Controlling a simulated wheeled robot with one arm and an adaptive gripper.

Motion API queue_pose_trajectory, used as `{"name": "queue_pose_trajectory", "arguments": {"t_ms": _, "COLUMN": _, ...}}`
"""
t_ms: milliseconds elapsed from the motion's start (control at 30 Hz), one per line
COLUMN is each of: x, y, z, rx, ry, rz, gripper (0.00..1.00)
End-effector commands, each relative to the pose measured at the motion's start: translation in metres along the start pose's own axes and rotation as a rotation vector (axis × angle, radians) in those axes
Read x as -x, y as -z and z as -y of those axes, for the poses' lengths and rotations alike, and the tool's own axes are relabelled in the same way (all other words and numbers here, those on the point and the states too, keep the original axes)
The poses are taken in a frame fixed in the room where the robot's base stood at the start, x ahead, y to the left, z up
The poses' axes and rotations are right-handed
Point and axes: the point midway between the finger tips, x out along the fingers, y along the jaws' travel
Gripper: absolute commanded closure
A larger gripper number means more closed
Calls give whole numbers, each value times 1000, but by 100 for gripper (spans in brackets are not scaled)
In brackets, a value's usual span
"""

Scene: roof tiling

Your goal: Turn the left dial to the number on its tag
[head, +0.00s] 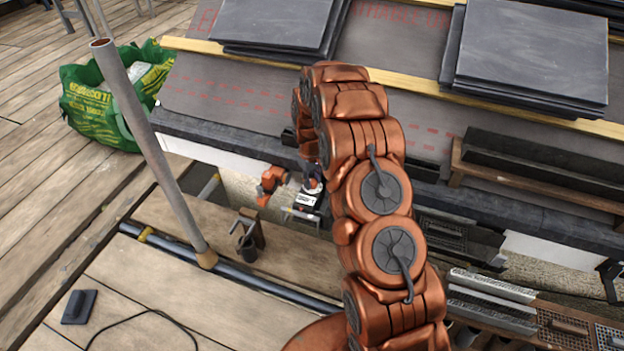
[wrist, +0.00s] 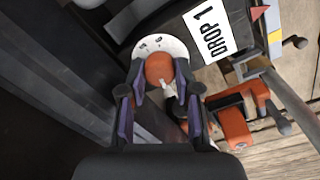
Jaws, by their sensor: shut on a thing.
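An orange dial knob (wrist: 158,68) sits on a round white dial plate (wrist: 168,45) in the wrist view. A few small dark numerals show on the plate's far rim, too small to read surely. A pale pointer on the knob points down and slightly right. My gripper (wrist: 160,84) is shut on the knob, with one finger on each side. A white tag (wrist: 217,33) reading "DROP 1" is beside the dial, to its right. The tag also shows small in the head view (head: 307,200); the dial there is mostly hidden by my arm.
An orange clamp-like tool (wrist: 232,120) is right of the dial, close to my right finger; it also shows in the head view (head: 270,184). A grey pole (head: 150,150) leans over the planks at left. Slate stacks (head: 535,55) lie on the roof.

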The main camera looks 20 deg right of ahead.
Motion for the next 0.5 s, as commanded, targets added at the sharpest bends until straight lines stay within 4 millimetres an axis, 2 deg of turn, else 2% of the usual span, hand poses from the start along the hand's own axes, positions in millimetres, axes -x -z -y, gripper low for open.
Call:
{"name": "queue_pose_trajectory", "arguments": {"t_ms": 67, "x": 0, "y": 0, "z": 0, "rx": 0, "ry": 0, "rz": 0, "gripper": 100}}
{"name": "queue_pose_trajectory", "arguments": {"t_ms": 100, "x": 0, "y": 0, "z": 0, "rx": 0, "ry": 0, "rz": 0, "gripper": 66}}
{"name": "queue_pose_trajectory", "arguments": {"t_ms": 333, "x": 0, "y": 0, "z": 0, "rx": -1, "ry": 0, "rz": 0, "gripper": 42}}
{"name": "queue_pose_trajectory", "arguments": {"t_ms": 500, "x": 0, "y": 0, "z": 0, "rx": -1, "ry": 0, "rz": -1, "gripper": 42}}
